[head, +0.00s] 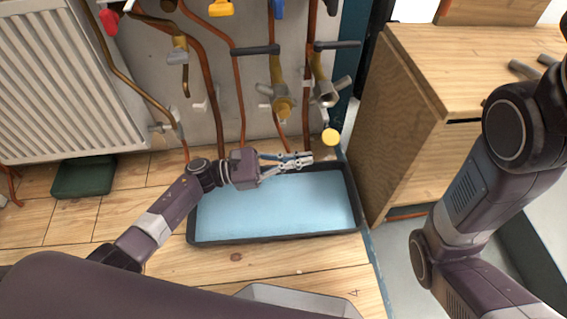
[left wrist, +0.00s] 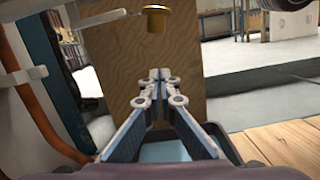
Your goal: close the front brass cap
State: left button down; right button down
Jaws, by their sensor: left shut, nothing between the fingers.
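A round brass cap (head: 330,137) hangs below the open end of the right-hand valve (head: 325,92) in the head view. The cap also shows at the top of the left wrist view (left wrist: 155,18), seen from the side and above the fingertips. The neighbouring valve (head: 279,85) has a brass end (head: 283,105) pointing down. My left gripper (head: 306,159) is shut and empty, over the back of the blue tray, below and slightly left of the hanging cap and apart from it. It also shows in the left wrist view (left wrist: 160,82). My right gripper is out of view.
A blue-lined tray (head: 278,240) lies on the wooden floor under the valves. A wooden cabinet (head: 395,125) stands close to the right. Copper pipes (head: 237,90) and a white radiator (head: 65,85) are at the left. A small green tray (head: 83,177) sits below the radiator.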

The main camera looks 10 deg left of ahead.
aim_at(329, 136)
pick_arm(q)
jog(key=shift+w+d+r+b, duration=0.1)
jog(key=shift+d+r, duration=0.35)
jog(key=shift+r, duration=0.25)
jog(key=shift+s+d+r+b, duration=0.1)
jog(key=shift+d+r+b, duration=0.05)
jog(key=shift+d+r, duration=0.45)
jog(key=shift+w+d+r+b, duration=0.1)
jog(key=shift+d+r, duration=0.25)
jog(key=shift+r, duration=0.45)
jog(key=shift+r+n+p, duration=0.2)
jog(key=shift+n+p, duration=0.2)
jog(key=shift+p, duration=0.05)
